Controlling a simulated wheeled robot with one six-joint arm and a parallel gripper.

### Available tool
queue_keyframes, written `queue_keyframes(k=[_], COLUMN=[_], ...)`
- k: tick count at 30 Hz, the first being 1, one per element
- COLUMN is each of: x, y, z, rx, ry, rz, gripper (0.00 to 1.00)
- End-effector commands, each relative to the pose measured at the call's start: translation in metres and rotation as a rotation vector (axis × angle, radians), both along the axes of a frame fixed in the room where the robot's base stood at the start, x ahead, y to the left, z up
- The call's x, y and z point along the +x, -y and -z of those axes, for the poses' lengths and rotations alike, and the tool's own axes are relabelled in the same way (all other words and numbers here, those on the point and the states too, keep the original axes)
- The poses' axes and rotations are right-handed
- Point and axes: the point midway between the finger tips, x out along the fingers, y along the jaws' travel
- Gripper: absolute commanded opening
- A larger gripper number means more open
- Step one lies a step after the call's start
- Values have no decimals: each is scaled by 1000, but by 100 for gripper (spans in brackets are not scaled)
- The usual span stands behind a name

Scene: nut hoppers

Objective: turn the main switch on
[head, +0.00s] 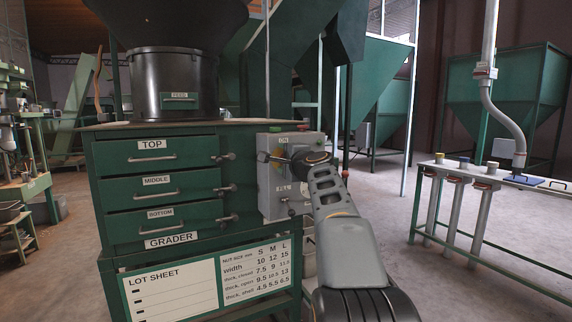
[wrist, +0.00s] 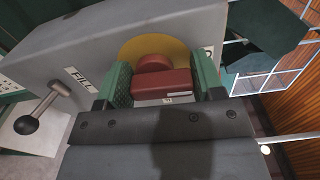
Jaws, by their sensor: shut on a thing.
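The main switch is a red handle (wrist: 160,82) on a yellow round plate (wrist: 146,46), set on the face of a grey control box (head: 270,199). The box also fills the upper left of the wrist view. My gripper (wrist: 164,80) has its green-padded fingers on both sides of the red handle and is shut on it. The handle's bar lies across the wrist view, between the fingers. In the head view my gripper (head: 305,160) is at the front of the box and hides most of the switch.
A lever with a black ball knob (wrist: 27,124) stands out beside the FILL label (wrist: 78,78). The grader drawers (head: 158,190), with handles and latches, are left of the box. A bench with pipes (head: 470,172) is at the right; open floor lies between.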

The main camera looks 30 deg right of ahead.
Motion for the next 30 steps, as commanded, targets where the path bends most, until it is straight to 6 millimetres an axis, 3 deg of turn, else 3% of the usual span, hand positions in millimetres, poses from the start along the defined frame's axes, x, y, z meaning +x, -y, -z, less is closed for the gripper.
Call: queue_keyframes(k=[22, 23, 30], x=[0, 0, 0], y=[-1, -1, -1], z=[1, 1, 1], rx=[-72, -72, -70], ry=[-12, -12, -11], rz=[-1, -1, -1], gripper=[38, 65, 87])
